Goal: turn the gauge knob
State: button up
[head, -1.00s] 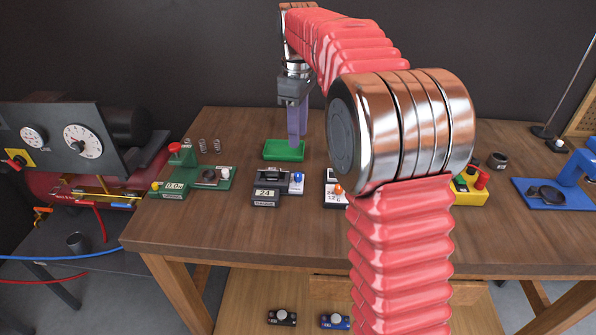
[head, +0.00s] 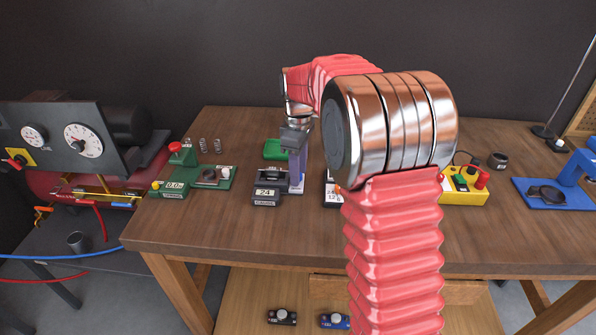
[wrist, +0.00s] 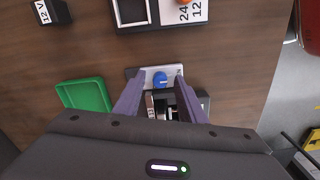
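A small dark device (head: 267,190) with a "24" readout stands on the bench left of my arm. Its light end plate carries a blue knob (wrist: 161,79), seen in the wrist view. The frames do not confirm whether this is the gauge knob.
A green tray (head: 276,149) lies behind the device. A green unit (head: 195,180) with a red knob stands left, a white-labelled unit (head: 332,192) close right, and a yellow box (head: 465,187) farther right. A compressor panel with round dials (head: 82,140) is at far left.

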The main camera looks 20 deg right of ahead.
jog(key=shift+f, duration=0.3)
jog(key=shift+c, duration=0.3)
grip_shut()
